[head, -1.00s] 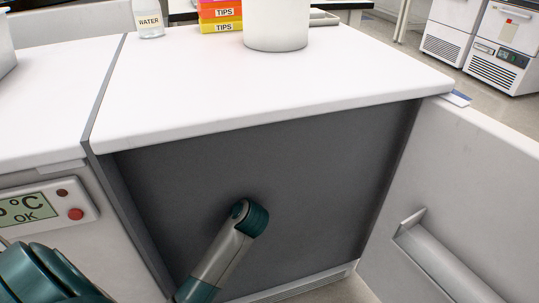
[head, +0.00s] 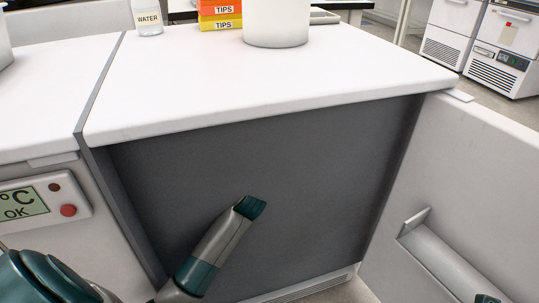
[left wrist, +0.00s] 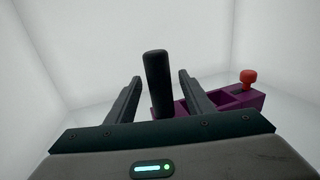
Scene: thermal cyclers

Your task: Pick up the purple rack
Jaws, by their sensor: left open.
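The purple rack (left wrist: 238,100) lies in the left wrist view on a white floor inside a white-walled space. A red-topped item (left wrist: 248,78) stands in its right part. My left gripper (left wrist: 159,84) is open, its two dark fingers on either side of an upright black post (left wrist: 157,70). Visible gaps separate the post from both fingers. The post's foot is hidden, so I cannot tell whether it belongs to the rack. In the head view the rack and both gripper tips are out of sight.
In the head view my left arm reaches toward a dark grey front under a white counter (head: 270,85). A water bottle (head: 147,17), tips boxes (head: 221,14) and a white container (head: 276,22) stand on the counter.

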